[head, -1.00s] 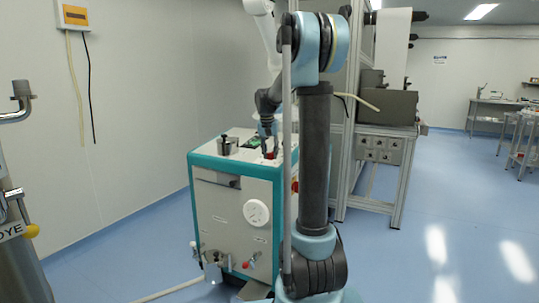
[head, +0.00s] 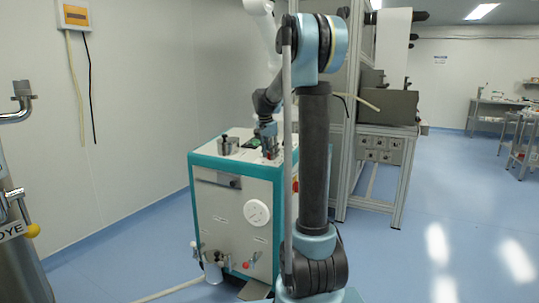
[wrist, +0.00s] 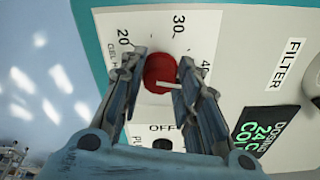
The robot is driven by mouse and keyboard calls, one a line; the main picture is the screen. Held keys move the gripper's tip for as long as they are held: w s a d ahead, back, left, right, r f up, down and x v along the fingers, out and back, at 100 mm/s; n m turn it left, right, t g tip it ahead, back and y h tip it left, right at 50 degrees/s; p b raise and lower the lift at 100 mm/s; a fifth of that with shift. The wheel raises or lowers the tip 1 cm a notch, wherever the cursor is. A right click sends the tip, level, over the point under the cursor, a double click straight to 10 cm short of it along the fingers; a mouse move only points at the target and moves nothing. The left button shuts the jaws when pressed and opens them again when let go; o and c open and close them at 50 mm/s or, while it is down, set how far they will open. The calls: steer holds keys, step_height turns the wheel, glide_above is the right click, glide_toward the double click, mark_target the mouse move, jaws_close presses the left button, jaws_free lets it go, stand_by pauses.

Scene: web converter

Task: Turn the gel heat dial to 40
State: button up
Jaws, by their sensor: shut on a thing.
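The gel heat dial (wrist: 160,72) is a red knob with a white pointer, on a white scale plate marked 20, 30 and 40, with OFF below. My gripper (wrist: 161,60) has its fingers on either side of the knob, closed on it. The white pointer (wrist: 169,85) points right, toward the right finger and the side with the 40. The finger partly hides the scale there, so the exact reading is unclear. In the head view my gripper (head: 269,152) is at the top of the teal and white machine (head: 232,215).
A metal pot (head: 228,146) stands on the machine top, left of my gripper. A green display (wrist: 265,130) and a FILTER label (wrist: 286,64) are right of the dial. A white round gauge (head: 257,212) is on the machine front.

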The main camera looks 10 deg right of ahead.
steer(key=shift+a, duration=0.2)
steer(key=o, duration=1)
steer(key=shift+o, duration=0.4)
steer(key=shift+d, duration=0.1)
steer(key=v, duration=1.1)
steer(key=shift+r, duration=0.4)
